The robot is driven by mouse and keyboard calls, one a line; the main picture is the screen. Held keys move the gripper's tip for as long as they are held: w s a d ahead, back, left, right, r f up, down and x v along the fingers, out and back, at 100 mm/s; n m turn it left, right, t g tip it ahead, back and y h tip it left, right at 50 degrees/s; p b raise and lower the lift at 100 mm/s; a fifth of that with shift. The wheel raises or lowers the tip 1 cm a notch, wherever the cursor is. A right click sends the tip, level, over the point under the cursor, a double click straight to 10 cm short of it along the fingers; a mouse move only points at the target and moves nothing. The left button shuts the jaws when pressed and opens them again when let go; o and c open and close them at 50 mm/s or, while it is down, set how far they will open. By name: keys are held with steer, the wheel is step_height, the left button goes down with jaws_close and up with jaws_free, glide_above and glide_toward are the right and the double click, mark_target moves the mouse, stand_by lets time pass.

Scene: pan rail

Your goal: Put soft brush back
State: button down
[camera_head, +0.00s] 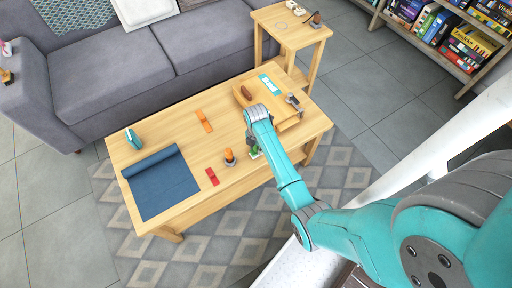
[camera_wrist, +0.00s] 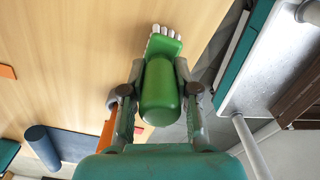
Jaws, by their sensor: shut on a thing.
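A green brush with a rounded handle and whitish bristle tufts (camera_wrist: 160,90) is between the fingers of my gripper (camera_wrist: 159,72) in the wrist view. The gripper is shut on its handle, with the bristle end pointing away from me. In the head view only a small green part of the brush (camera_head: 255,152) shows beside my arm, at the near edge of the coffee table (camera_head: 185,140). My arm hides most of the gripper there. I cannot tell whether the brush touches the tabletop.
A wooden tray or board (camera_head: 283,121) with several items lies at the table's right end. A blue mat (camera_head: 165,190), an orange strip (camera_head: 204,121), a red piece (camera_head: 212,176), an orange-and-dark object (camera_head: 229,157) and a teal object (camera_head: 133,138) lie leftward. A sofa (camera_head: 120,75) stands behind.

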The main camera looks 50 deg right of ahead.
steer(key=shift+f, duration=0.3)
steer(key=shift+f, duration=0.1)
steer(key=c, duration=0.9)
jaws_free()
steer(key=shift+o, duration=0.2)
step_height(320, 180, up, 12)
steer(key=shift+r, duration=0.15)
